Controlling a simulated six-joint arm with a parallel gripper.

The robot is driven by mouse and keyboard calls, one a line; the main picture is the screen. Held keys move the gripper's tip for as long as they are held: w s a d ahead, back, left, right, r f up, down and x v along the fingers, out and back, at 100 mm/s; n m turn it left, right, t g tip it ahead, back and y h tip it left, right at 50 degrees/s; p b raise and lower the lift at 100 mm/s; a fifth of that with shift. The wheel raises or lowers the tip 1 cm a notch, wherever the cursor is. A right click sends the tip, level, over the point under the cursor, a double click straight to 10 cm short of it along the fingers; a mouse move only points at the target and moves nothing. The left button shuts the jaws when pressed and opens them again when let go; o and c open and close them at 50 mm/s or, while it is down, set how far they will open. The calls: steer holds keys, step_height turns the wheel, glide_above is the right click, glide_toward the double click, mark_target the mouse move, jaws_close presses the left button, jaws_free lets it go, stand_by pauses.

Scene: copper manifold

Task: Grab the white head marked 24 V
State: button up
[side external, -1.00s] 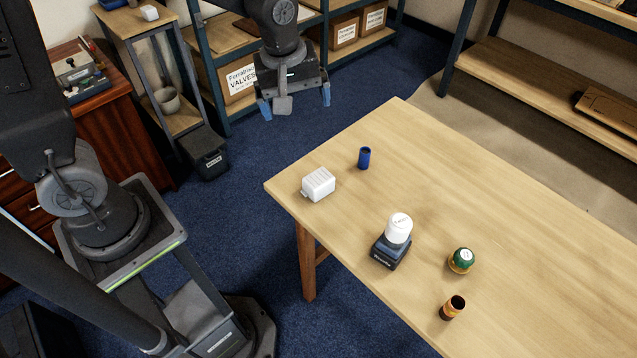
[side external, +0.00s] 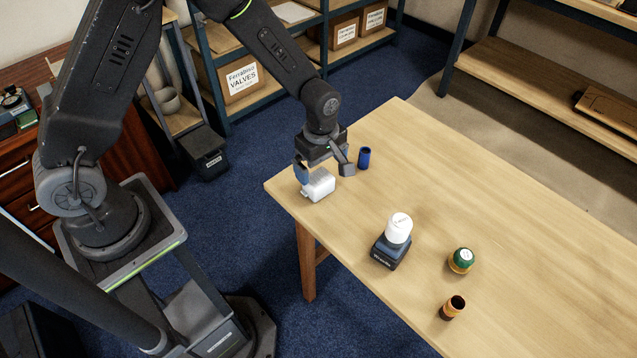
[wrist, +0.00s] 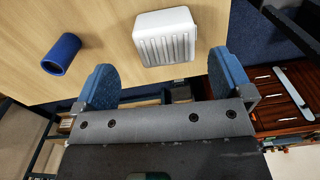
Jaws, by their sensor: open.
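A white cylindrical head (side external: 399,228) with small dark print on top stands in a dark block-shaped base (side external: 390,252) on the table; I cannot read the print for certain. A white ribbed box (side external: 320,187) lies near the table's left corner, and it also shows in the wrist view (wrist: 165,37). My gripper (side external: 322,172) is open and empty above the white ribbed box. In the wrist view its blue fingertips (wrist: 164,82) are spread wide, with the ribbed box just beyond them. The white head is not in the wrist view.
A blue cylinder (side external: 364,158) stands right of my gripper and shows in the wrist view (wrist: 61,54). A green-topped brass part (side external: 461,260) and a copper-coloured tube (side external: 452,307) stand right of the base. The wooden table's (side external: 540,235) far right is clear.

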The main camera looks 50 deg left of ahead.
mark_target(319, 177)
steer(key=shift+s+f, duration=0.15)
steer(key=shift+f, duration=1.25)
steer(key=shift+s+f, duration=0.15)
steer(key=shift+f, duration=1.2)
steer(key=c, duration=1.2)
